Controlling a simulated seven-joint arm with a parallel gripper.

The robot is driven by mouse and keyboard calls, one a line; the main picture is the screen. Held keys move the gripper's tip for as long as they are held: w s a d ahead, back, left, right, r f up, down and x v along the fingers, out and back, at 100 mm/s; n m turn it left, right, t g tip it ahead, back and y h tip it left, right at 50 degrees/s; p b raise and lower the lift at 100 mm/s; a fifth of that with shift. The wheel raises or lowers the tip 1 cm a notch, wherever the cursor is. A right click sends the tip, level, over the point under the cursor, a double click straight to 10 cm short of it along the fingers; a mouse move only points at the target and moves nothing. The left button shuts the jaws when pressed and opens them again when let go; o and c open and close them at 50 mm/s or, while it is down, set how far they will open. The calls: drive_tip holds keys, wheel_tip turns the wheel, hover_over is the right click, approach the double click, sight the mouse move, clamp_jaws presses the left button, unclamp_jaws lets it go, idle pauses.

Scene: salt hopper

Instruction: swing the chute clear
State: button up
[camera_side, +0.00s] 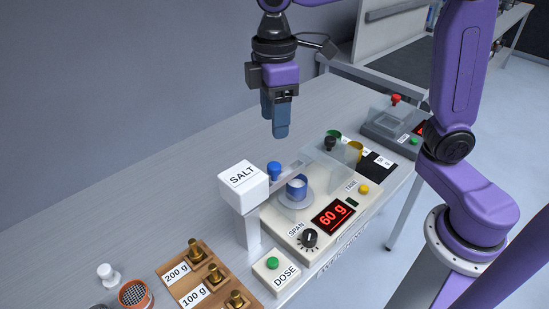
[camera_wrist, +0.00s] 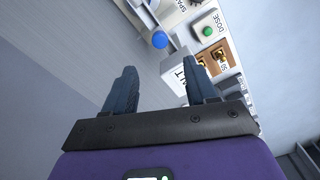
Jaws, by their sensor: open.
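The white salt hopper (camera_side: 243,185), a box marked SALT on a post, stands at the left end of the scale. A blue knob (camera_side: 274,171) is beside it, and a grey bar that looks like the chute (camera_side: 287,171) runs right from there, behind the cup. The chute's exact shape is partly hidden. My gripper (camera_side: 275,134) is open and empty, pointing down well above the hopper and knob.
The scale (camera_side: 290,225) reads 60 g and has a clear shield (camera_side: 325,168) with a black knob. A DOSE button (camera_side: 272,264) and a wooden weight tray (camera_side: 205,275) are in front. Bins and a second device (camera_side: 390,125) stand right. The table's back left is clear.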

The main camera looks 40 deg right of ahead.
sight(274, 165)
wheel_tip(274, 165, down, 11)
drive_tip(key=shift+r, duration=0.15)
idle(0.4)
clamp_jaws()
